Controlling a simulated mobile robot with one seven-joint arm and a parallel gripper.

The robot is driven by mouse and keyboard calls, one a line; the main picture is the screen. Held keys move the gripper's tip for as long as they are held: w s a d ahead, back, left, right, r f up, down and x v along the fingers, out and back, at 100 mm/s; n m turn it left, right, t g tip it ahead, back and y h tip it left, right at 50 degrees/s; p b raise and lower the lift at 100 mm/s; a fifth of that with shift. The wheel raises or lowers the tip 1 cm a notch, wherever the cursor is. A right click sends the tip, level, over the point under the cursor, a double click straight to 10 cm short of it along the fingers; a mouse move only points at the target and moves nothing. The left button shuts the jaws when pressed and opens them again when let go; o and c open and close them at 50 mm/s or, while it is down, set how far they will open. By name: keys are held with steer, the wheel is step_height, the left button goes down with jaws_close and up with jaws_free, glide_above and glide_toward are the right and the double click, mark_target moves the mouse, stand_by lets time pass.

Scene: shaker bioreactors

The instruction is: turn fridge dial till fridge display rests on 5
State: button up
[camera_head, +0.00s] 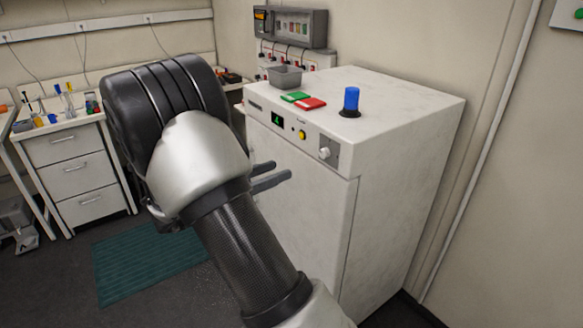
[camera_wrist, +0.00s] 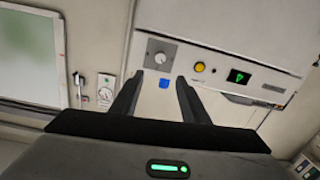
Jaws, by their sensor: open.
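The fridge (camera_head: 305,215) is a white cabinet with a control panel on its upper front. The fridge dial (camera_head: 325,153) is a pale round knob on a grey plate at the panel's right end; it also shows in the wrist view (camera_wrist: 160,57). The fridge display (camera_head: 278,120) is dark with a green digit that looks like 4; in the wrist view the display (camera_wrist: 239,76) appears turned over. My gripper (camera_head: 277,172) is open and empty in front of the fridge, below and left of the dial. In the wrist view its fingertips (camera_wrist: 158,77) are apart, with the dial just beyond the gap, untouched.
A yellow button (camera_head: 302,135) sits between display and dial. On the fridge top are a blue cylinder (camera_head: 350,102), green (camera_head: 295,96) and red (camera_head: 311,103) flat pieces, and a grey tray (camera_head: 285,77). A drawer bench (camera_head: 75,165) stands at the left.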

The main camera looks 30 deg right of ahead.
steer(key=shift+s+a, duration=0.1)
steer(key=shift+a, duration=1.15)
